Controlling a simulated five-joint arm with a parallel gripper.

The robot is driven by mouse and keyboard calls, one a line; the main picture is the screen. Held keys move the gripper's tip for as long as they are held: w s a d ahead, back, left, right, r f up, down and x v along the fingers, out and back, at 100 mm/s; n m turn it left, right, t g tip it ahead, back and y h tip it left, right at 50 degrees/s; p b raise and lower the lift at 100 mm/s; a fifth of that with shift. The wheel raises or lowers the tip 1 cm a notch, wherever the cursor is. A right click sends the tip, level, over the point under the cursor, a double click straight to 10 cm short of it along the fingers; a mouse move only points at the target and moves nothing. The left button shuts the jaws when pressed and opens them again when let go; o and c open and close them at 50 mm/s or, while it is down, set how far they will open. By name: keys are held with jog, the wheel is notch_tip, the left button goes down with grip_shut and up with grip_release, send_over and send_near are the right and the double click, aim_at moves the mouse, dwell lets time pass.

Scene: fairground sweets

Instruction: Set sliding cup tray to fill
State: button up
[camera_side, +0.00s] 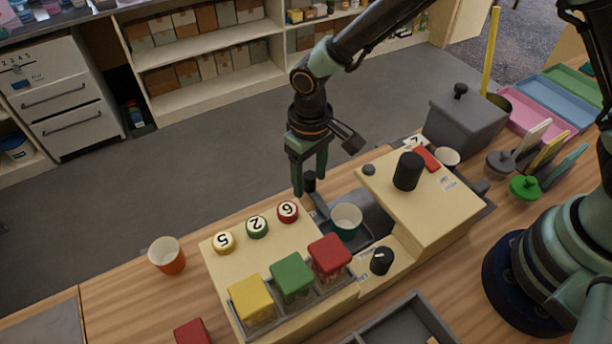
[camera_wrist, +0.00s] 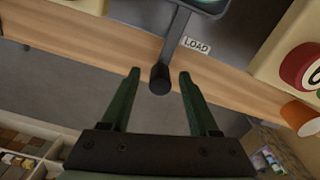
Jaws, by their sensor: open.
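The sliding cup tray (camera_side: 350,242) is grey and sits in the channel of the cream machine, with a teal-rimmed paper cup (camera_side: 346,216) standing on it. A grey rod runs from the tray to a black knob (camera_side: 309,186). In the wrist view the knob (camera_wrist: 160,79) lies between the two green fingers of my gripper (camera_wrist: 158,76), with a visible gap on each side. A LOAD label (camera_wrist: 196,46) is beside the rod there. In the side view my open gripper (camera_side: 310,180) points down at the knob. I cannot read a fill label.
The cream machine has a black cylinder (camera_side: 408,171), a black dial (camera_side: 381,261), numbered buttons and yellow, green and red lidded bins. An orange cup (camera_side: 167,255) stands to the left. A grey lidded pot (camera_side: 466,122) stands at the back right.

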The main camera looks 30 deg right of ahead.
grip_shut()
dwell(1.4)
